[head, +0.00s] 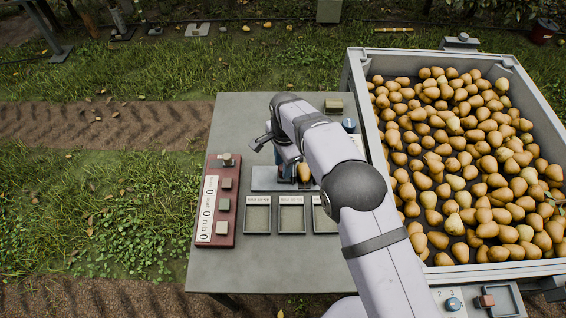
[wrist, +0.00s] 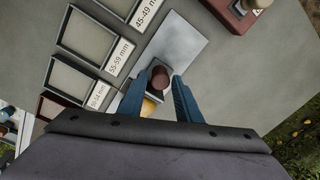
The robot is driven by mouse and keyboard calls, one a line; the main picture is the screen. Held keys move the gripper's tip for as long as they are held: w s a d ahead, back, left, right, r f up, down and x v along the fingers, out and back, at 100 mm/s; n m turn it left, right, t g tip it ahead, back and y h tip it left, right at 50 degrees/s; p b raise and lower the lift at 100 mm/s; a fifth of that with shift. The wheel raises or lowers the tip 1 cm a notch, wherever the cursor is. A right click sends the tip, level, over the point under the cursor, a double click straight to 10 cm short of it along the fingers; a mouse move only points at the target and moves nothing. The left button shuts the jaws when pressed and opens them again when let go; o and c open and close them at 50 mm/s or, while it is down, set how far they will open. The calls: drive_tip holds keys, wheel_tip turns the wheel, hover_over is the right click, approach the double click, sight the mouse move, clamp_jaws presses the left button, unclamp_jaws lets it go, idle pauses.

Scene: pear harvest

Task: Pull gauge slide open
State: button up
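The gauge is a pale grey plate on the table, seen in the head view (head: 268,184) and the wrist view (wrist: 178,45). A dark red-brown knob (wrist: 159,73) stands on the gauge in the wrist view. My gripper (wrist: 159,82) has its two blue fingers on either side of the knob, apart, with a small gap showing. A yellow-brown pear (head: 304,173) sits at the gauge's right end. In the wrist view the pear (wrist: 149,107) is partly hidden behind the left finger. My arm hides part of the gauge in the head view.
Three labelled trays (head: 257,230) stand in front of the gauge. A red board (head: 230,226) with several grey blocks lies at the table's left. A large crate (head: 357,88) full of pears is at the right. The front of the table is clear.

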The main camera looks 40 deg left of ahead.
sight(272, 178)
drive_tip(key=shift+f, duration=0.1)
clamp_jaws()
drive_tip(key=shift+s+a+b, duration=0.65)
drive_tip(key=shift+s+a, duration=0.4)
drive_tip(key=shift+a, duration=0.05)
drive_tip(key=shift+s+a, duration=0.25)
unclamp_jaws()
